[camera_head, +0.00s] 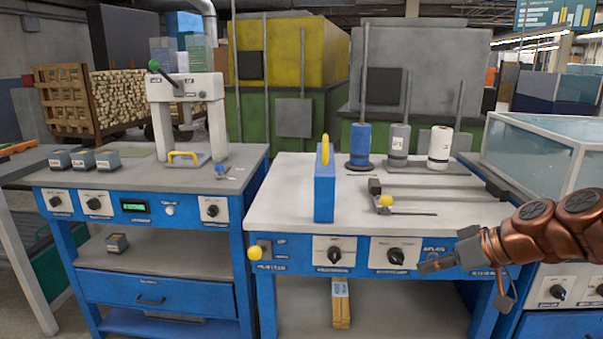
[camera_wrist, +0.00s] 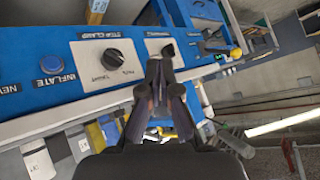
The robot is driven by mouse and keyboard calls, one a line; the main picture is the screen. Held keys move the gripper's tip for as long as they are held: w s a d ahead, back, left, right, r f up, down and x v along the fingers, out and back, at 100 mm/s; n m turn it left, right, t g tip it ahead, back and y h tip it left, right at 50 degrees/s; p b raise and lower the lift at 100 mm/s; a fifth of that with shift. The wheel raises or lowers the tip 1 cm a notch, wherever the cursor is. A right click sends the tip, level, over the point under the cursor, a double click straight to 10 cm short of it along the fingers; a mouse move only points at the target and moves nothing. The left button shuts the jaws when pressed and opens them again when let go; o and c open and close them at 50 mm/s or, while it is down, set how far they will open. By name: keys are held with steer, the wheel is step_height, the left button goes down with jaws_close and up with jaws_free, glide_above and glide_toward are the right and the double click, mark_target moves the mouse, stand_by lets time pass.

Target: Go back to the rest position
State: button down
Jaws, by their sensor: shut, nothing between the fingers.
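My gripper (camera_head: 436,262) is at the right in the head view, in front of the blue front panel of the right-hand bench (camera_head: 285,205). It points left, and its fingers look shut and empty. In the wrist view the two fingers of my gripper (camera_wrist: 159,68) come together at their tips, with nothing visible between them. The blue INFLATE button (camera_wrist: 52,64) and a black knob (camera_wrist: 112,56) show beside the fingers there. I cannot tell whether the fingertips touch the panel. My arm comes in from the right edge of the head view.
On the bench stand a blue upright block with a yellow handle (camera_head: 324,185) and blue, grey and white cylinders (camera_head: 438,148). A yellow ball knob (camera_head: 254,253) sticks out at the bench's left front. A glass-topped case (camera_head: 545,140) stands at the right. The left bench (camera_head: 235,180) carries a press.

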steer(key=s+a+r+g+h+p, duration=0.3)
steer(key=s+a+r+g+p, duration=0.35)
steer(key=s+a+p, duration=0.65)
steer(key=s+d+r+m+h+p, duration=0.2)
steer(key=s+p, duration=0.3)
steer(key=s, duration=0.4)
steer(key=s+d+r+m+g+h+p, duration=0.1)
steer(key=s+d+r+m+h+p, duration=0.1)
steer(key=s+r+p, duration=0.3)
steer(key=s+d+m+p, duration=0.1)
steer(key=s, duration=0.3)
steer(key=shift+s+d+h, duration=0.15)
steer(key=shift+s+h, duration=0.1)
steer(key=shift+h, duration=0.05)
